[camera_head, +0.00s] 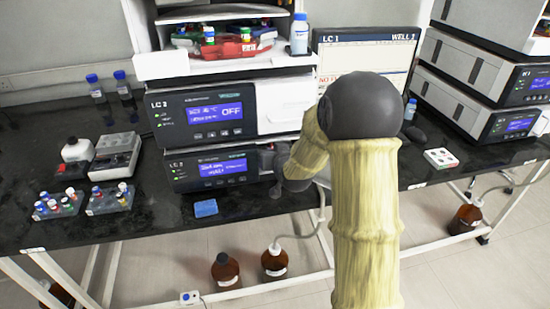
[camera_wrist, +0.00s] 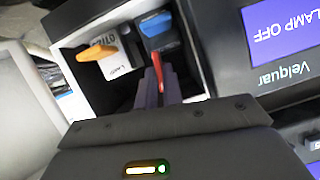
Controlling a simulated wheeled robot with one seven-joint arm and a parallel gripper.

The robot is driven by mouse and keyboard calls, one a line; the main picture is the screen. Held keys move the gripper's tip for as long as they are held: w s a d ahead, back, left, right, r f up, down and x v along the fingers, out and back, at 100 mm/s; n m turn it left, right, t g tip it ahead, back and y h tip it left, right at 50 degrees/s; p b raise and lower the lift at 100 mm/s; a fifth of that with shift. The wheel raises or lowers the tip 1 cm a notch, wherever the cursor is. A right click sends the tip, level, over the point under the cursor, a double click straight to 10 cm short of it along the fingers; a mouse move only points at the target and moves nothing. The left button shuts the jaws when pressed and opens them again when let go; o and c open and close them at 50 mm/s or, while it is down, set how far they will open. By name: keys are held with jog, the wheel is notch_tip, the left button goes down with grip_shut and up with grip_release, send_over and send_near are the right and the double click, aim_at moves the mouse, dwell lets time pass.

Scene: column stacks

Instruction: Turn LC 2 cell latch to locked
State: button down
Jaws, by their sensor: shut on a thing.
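The LC 2 units are stacked on the bench in the head view, the upper LC 2 unit (camera_head: 180,97) with a display reading OFF. In the wrist view an open bay beside a "LAMP OFF" display holds a blue block (camera_wrist: 157,24) and a thin red lever (camera_wrist: 158,70), which looks like the cell latch. My gripper (camera_wrist: 160,84) is shut on the red lever, its dark fingers on either side of it. The fingers cover part of the lever, so whether it is locked cannot be told. In the head view my arm hides the gripper's fingertips.
An orange-tabbed white cartridge (camera_wrist: 97,52) sits beside the blue block in the bay, close to my fingers. A monitor (camera_head: 345,60) stands behind my arm. A blue sponge (camera_head: 206,208) lies at the bench's front edge. Vial racks (camera_head: 112,203) stand on the left.

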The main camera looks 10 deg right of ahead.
jog(key=shift+s+a+f+n+h+b, duration=0.2)
jog(key=shift+f+n+h+b, duration=0.2)
jog(key=shift+n+h+b, duration=0.25)
jog(key=c, duration=1.7)
grip_release()
jog(key=shift+o, duration=0.8)
jog(key=shift+w+r, duration=0.1)
jog(key=shift+w, duration=0.05)
jog(key=shift+d+r, duration=0.1)
